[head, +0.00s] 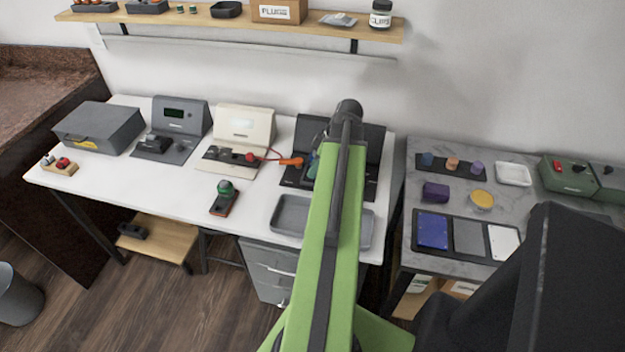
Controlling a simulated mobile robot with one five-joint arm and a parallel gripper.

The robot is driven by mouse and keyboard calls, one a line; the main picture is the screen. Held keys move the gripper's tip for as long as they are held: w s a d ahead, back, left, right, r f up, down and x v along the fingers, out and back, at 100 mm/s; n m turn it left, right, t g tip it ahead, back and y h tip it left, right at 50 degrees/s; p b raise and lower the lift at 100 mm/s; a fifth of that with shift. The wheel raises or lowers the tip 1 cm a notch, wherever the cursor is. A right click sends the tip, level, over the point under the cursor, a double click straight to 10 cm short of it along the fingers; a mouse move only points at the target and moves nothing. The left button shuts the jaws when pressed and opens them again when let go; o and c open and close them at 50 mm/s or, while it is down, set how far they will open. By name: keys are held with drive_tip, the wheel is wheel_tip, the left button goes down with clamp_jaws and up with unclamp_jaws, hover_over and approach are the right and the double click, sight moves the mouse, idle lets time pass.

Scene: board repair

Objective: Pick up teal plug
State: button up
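A small teal piece (313,166), which looks like the teal plug, shows just left of my green arm, in front of the dark device (370,150) on the white bench. My arm hides part of that area, so I cannot tell whether the plug is seated, lying loose or touched. My arm reaches over the bench to this device. The dark end of my arm (347,110) is in front of the device's panel. My gripper's fingers are hidden or too small to make out.
An orange plug (291,161) on a red cable lies left of the teal piece, by the cream device (243,125). A grey tray (291,214) sits at the bench's front, partly behind my arm. A green-knobbed block (224,198) stands left of it.

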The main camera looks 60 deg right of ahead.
drive_tip(key=shift+x, duration=0.9)
drive_tip(key=shift+s+r, duration=0.1)
drive_tip(key=shift+r, duration=0.1)
clamp_jaws()
drive_tip(key=shift+r+p, duration=0.5)
wheel_tip(320, 180, up, 4)
drive_tip(key=p, duration=0.4)
drive_tip(key=s+r+p, duration=0.6)
drive_tip(key=s, duration=0.5)
drive_tip(key=shift+s+d, duration=0.25)
drive_tip(key=shift+s, duration=0.1)
